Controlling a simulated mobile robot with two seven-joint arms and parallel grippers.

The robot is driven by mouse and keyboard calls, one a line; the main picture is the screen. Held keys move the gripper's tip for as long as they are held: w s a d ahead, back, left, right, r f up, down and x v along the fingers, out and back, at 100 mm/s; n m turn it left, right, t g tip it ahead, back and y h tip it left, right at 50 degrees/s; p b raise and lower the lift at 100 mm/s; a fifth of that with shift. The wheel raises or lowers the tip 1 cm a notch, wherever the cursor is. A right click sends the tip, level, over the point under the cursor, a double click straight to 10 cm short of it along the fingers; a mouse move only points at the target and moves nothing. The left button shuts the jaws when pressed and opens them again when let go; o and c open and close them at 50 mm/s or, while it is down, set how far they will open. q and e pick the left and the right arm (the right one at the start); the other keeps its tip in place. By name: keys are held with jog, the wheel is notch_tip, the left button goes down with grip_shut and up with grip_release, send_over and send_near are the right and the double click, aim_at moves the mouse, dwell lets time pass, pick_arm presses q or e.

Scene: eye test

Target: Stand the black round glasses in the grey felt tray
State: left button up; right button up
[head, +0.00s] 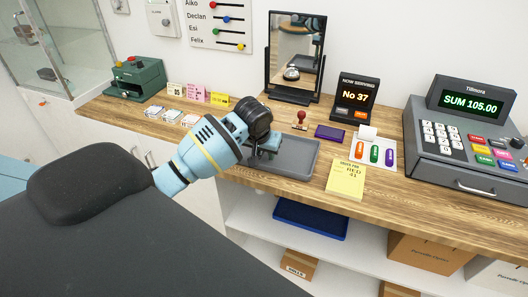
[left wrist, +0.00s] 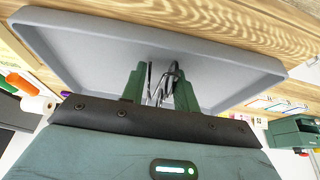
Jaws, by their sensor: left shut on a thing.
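The grey tray (head: 298,163) lies on the wooden counter, and it fills much of the left wrist view (left wrist: 85,48). My left gripper (head: 266,151) reaches over the tray's left part, pointing down. In the left wrist view its green fingers (left wrist: 160,90) are shut on the glasses (left wrist: 163,78), which show as thin, dark, curved wire frames between the fingertips. In the head view the gripper hides the glasses. I cannot tell whether they touch the tray floor. My right gripper is not in view.
A yellow notepad (head: 346,178), a card with coloured capsules (head: 373,143) and a purple box (head: 329,133) lie right of the tray. A mirror (head: 297,55) and number display (head: 355,97) stand behind. The cash register (head: 465,135) is at right.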

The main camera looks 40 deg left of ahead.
pick_arm(q)
jog(key=shift+f, duration=0.15)
jog(key=o, duration=0.9)
jog(key=shift+o, duration=0.2)
jog(key=v, duration=1.2)
